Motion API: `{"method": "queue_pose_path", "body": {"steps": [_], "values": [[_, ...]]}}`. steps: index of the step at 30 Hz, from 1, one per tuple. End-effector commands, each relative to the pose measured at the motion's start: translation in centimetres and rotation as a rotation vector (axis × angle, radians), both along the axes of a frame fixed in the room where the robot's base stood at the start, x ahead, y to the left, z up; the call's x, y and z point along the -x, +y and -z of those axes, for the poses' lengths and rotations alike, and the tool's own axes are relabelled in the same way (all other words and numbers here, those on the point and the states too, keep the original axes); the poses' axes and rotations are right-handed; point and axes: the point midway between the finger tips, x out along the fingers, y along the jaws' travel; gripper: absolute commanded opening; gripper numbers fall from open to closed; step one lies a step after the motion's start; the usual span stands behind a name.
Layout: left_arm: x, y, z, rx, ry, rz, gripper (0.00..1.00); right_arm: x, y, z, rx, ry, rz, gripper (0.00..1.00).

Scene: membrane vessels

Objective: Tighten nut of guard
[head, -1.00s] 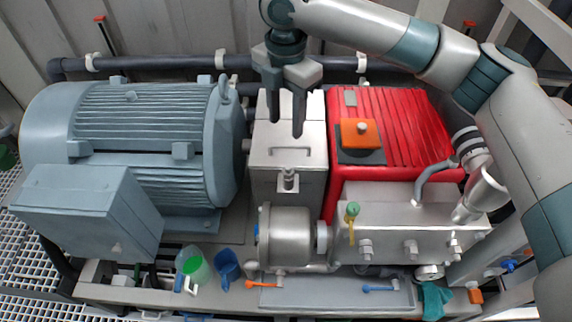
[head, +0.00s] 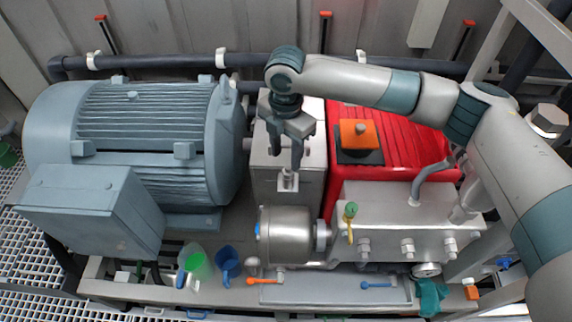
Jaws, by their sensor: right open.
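The guard (head: 262,185) is a grey metal box between the blue-grey motor and the red pump housing. Its nut (head: 288,181) shows on a small bracket at the guard's front edge. My right gripper (head: 286,156) points down over the guard, its two dark fingers apart and empty. The fingertips are just behind and above the nut in the picture; I cannot tell whether they touch anything. The gripper hides most of the guard's top and its handle. My left gripper is not in view.
The large motor (head: 150,140) stands left and the red housing (head: 400,140) right. A steel cylinder (head: 285,235) and a valve block (head: 400,218) stand in front. A dark pipe runs behind.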

Motion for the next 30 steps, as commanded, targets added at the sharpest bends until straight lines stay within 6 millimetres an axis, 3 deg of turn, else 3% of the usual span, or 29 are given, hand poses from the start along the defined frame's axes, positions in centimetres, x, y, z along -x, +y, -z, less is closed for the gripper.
{"method": "queue_pose_path", "body": {"steps": [9,15,24,25,30], "values": [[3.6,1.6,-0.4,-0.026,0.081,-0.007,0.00,0.0,0.0,4.7,0.001,0.002,0.000,0.42],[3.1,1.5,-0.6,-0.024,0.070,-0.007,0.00,0.0,0.0,5.9,0.001,0.001,0.000,0.42],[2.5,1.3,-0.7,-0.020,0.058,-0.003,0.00,0.0,0.0,6.1,0.000,0.000,-0.001,0.42],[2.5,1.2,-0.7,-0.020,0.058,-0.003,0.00,0.0,0.0,6.1,0.000,0.000,-0.001,0.40],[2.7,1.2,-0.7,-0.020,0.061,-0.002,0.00,0.0,0.0,6.1,0.000,0.000,-0.001,0.01]]}}
